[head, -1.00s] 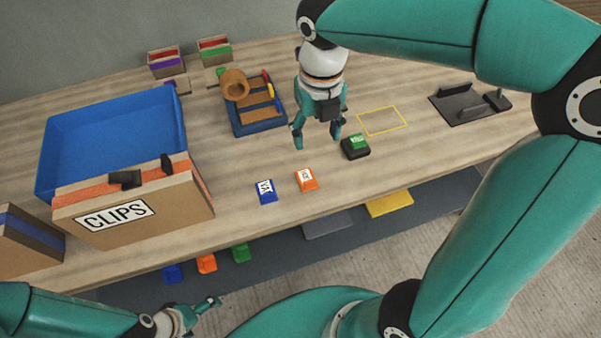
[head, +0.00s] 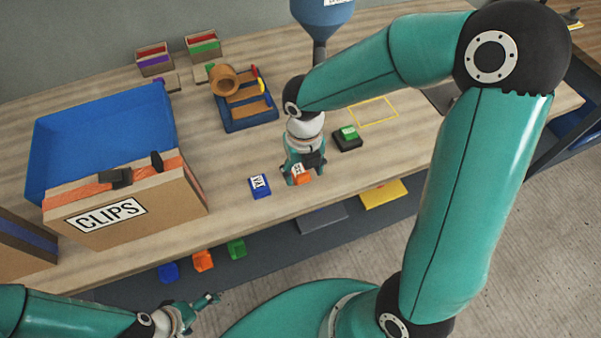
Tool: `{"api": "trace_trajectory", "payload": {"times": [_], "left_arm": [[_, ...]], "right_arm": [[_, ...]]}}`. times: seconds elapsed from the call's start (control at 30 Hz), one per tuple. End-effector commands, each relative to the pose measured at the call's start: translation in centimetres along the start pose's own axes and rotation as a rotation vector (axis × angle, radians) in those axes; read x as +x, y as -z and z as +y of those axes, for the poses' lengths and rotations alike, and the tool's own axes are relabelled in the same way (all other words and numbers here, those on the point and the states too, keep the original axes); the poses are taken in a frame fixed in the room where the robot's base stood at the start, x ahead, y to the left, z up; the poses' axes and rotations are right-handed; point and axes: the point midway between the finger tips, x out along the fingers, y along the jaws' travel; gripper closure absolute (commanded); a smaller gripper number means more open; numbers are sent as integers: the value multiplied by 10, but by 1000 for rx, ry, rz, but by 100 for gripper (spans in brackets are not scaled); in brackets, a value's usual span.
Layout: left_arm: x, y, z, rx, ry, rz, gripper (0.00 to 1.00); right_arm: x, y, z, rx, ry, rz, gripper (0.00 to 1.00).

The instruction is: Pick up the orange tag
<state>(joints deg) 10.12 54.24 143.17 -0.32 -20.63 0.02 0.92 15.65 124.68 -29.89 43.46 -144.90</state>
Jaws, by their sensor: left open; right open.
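The orange tag (head: 299,176) with a white label lies on the wooden bench near its front edge, partly hidden by my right gripper. My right gripper (head: 303,174) points down over the tag, open, with its fingers around it; I cannot tell whether they touch it. My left gripper (head: 207,304) is open and empty at the lower left, in front of the bench and away from the tag.
A blue tag (head: 260,186) lies just left of the orange one. A green tag sits on a black block (head: 347,140) to the right. A CLIPS box (head: 165,212), a blue tray (head: 50,150) and a blue rack (head: 250,123) stand left and behind. A yellow outline (head: 373,111) marks clear bench.

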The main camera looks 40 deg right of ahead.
Motion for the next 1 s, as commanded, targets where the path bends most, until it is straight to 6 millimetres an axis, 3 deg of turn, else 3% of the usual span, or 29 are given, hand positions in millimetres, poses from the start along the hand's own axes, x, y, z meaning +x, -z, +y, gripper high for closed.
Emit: {"api": "trace_trajectory", "payload": {"times": [0.1,0.37,0.67,1.0], "left_arm": [[1,0,0,0,0,0,0],[1,0,0,0,0,0,0],[1,0,0,0,0,0,0],[1,0,0,0,0,0,0]], "right_arm": [[14,0,0,1,1,1,38],[16,-1,0,1,0,-1,38],[16,-1,0,0,0,-1,84],[15,-1,0,0,0,-2,84]]}}
